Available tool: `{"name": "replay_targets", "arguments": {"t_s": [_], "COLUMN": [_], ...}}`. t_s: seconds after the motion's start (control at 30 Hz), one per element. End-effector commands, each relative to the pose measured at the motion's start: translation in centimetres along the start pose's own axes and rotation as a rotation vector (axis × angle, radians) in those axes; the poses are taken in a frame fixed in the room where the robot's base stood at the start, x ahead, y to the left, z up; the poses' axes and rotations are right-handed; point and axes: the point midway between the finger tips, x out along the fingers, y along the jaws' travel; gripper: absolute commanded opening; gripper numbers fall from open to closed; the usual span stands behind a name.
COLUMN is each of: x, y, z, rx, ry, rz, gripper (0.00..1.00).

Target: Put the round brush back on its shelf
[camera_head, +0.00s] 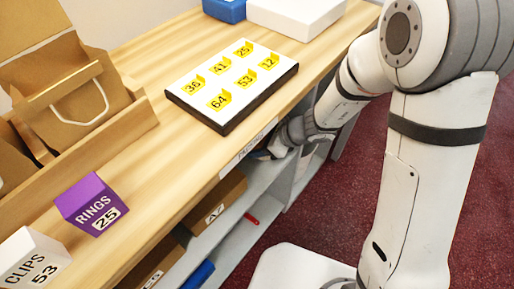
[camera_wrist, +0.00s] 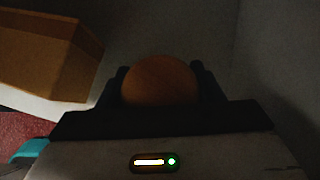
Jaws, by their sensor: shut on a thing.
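The round brush (camera_wrist: 160,80) shows in the wrist view as a rounded orange-brown end between the two dark fingers of my gripper (camera_wrist: 160,90). My gripper is shut on it. The rest of the brush is hidden. In the head view my gripper is mostly hidden under the counter's front edge, in the opening of a grey shelf unit (camera_head: 284,190). The brush cannot be seen there. The wrist view is dark, with grey walls around the gripper, and I cannot tell whether the brush touches a shelf.
A brown box (camera_head: 217,205) stands on the shelf left of my gripper; a cardboard box also shows in the wrist view (camera_wrist: 45,55). A small red thing (camera_head: 252,220) lies lower. The counter holds a numbered board (camera_head: 232,85), a purple rings box (camera_head: 91,205) and a clips box (camera_head: 32,257).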

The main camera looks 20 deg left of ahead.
Motion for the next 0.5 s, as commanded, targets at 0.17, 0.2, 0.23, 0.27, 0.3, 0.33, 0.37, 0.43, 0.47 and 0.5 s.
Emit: {"name": "replay_targets", "arguments": {"t_s": [0.17, 0.2, 0.23, 0.27, 0.3, 0.33, 0.37, 0.43, 0.47, 0.5], "x": [2.0, 2.1, 2.1, 2.1, 2.0, 2.0, 2.0, 2.0, 2.0, 2.1], "y": [0.0, 0.0, 0.0, 0.0, 0.0, 0.0, -0.1, -0.1, -0.1, -0.1], "z": [-2.1, -2.2, -2.2, -2.2, -2.1, -2.1, -2.1, -2.1, -2.1, -2.3], "rx": [0.003, 0.003, 0.002, 0.001, 0.001, 0.001, 0.001, 0.001, 0.001, 0.001], "ry": [0.001, 0.000, 0.000, -0.001, -0.001, -0.001, -0.001, -0.001, 0.000, 0.000], "rz": [0.001, 0.000, 0.000, 0.000, -0.001, -0.001, -0.001, -0.001, -0.001, -0.001], "gripper": [0.31, 0.31, 0.31, 0.31, 0.31, 0.31, 0.31, 0.31, 0.31, 0.31]}}
